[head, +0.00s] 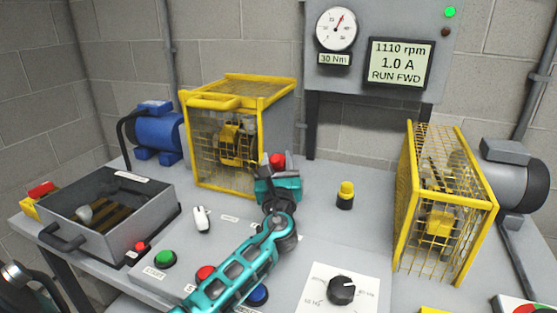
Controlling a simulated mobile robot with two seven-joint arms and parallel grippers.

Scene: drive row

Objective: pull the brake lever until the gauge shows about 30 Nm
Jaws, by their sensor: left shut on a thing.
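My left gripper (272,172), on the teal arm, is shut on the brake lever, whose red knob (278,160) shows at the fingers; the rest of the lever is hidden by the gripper. The round gauge (336,29) hangs on the grey panel at the top. Its red needle points up and a little right of the top; the small scale figures are hard to read. A plate (334,59) under it reads 30 Nm. My right gripper is not in view.
A display (399,63) reads 1110 rpm, 1.0 A, RUN FWD; a green lamp (450,12) is lit. Yellow cages (240,88) and (404,190) flank the lever. A grey open box (155,199), a green button (164,258) and a black dial (342,289) are on the bench.

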